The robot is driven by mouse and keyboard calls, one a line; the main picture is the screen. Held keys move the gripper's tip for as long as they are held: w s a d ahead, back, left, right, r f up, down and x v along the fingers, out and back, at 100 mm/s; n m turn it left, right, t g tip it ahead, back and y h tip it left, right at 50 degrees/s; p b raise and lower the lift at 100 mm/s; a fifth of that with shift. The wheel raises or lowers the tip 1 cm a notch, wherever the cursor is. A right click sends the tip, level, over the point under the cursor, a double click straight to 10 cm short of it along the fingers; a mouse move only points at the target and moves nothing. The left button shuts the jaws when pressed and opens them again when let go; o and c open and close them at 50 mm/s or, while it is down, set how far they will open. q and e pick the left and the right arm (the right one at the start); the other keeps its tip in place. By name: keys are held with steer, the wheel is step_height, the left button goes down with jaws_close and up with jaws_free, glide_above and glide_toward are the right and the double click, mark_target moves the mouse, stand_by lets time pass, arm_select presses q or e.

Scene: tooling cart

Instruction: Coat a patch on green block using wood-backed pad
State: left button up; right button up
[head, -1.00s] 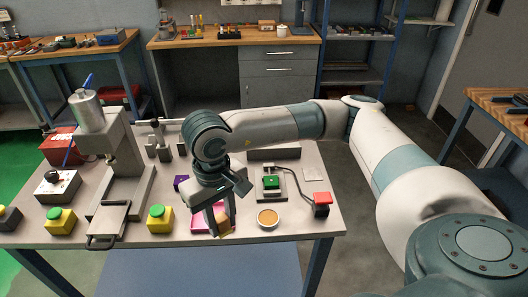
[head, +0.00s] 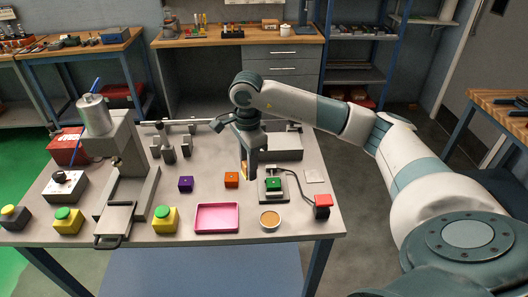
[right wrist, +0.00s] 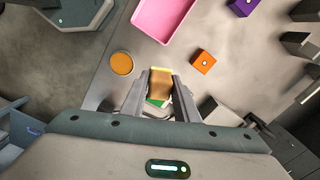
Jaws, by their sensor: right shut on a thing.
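My right gripper (head: 248,172) is shut on the wood-backed pad (right wrist: 160,84), a tan wooden piece with a paler edge, held between both fingers in the right wrist view. In the head view only a sliver of the pad (head: 244,171) shows. The green block (head: 273,184) sits on a small grey fixture (head: 274,195), just right of and below the gripper in the head view. In the right wrist view the green block (right wrist: 155,103) is mostly hidden behind the pad and fingers. I cannot tell whether pad and block touch. My left gripper is not in view.
A round dish of tan-orange substance (head: 270,219) stands at the table's front edge. Left of it is an empty pink tray (head: 217,230). An orange block (head: 231,180) and a purple block (head: 186,184) lie behind the tray. A red-topped switch (head: 322,205) is at right.

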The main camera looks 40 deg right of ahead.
steer(key=w+d+m, duration=0.1)
steer(key=d+m, duration=0.5)
steer(key=shift+d+f, duration=0.15)
steer(key=shift+d, duration=0.1)
